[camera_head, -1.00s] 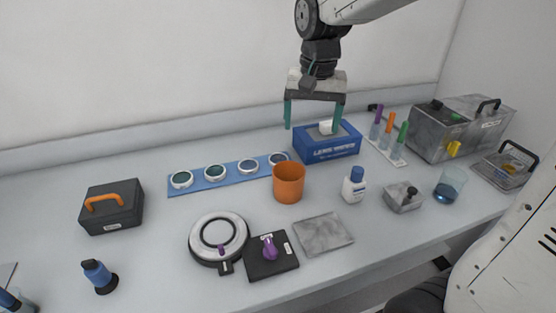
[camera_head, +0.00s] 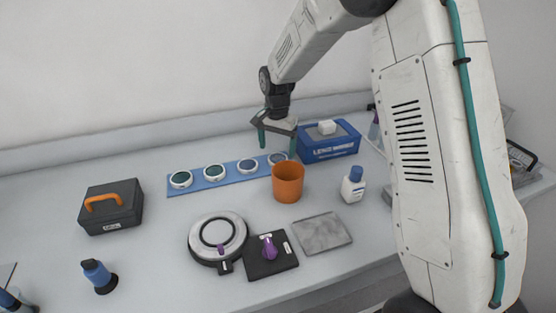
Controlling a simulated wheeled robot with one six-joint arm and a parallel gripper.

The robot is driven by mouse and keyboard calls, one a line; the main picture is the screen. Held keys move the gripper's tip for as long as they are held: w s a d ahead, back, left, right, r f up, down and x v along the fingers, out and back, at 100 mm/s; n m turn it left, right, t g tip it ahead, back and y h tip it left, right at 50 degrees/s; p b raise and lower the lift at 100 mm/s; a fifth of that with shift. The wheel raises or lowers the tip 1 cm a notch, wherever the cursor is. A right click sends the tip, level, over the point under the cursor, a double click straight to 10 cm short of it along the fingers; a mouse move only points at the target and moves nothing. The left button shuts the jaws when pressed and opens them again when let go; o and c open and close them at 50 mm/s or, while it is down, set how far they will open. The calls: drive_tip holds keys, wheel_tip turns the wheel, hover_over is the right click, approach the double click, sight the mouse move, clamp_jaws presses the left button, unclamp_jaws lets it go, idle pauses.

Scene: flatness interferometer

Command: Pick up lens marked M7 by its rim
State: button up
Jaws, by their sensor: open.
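Several round lenses with pale rims sit in a row on a blue strip (camera_head: 200,183). They are a far-left lens (camera_head: 181,179), a second lens (camera_head: 214,172), a third lens (camera_head: 247,166) and a far-right lens (camera_head: 277,158). Their markings are too small to read, so I cannot tell which is M7. My gripper (camera_head: 277,147) is open and empty, its teal fingers pointing down over the far-right lens. The fingers appear on either side of that lens in the picture; whether they touch it I cannot tell. The orange cup partly hides that end of the strip.
The orange cup (camera_head: 288,182) stands just in front of the far-right lens. A blue lens wipes box (camera_head: 328,142) is close on the right. A white bottle (camera_head: 353,185), grey plate (camera_head: 322,234) and round device (camera_head: 218,238) stand nearer. My arm covers the right side.

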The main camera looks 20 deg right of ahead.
sight(278, 157)
wheel_tip(278, 157, down, 3)
drive_tip(key=shift+s+f, duration=0.1)
drive_tip(key=shift+f, duration=0.05)
drive_tip(key=c, duration=1.1)
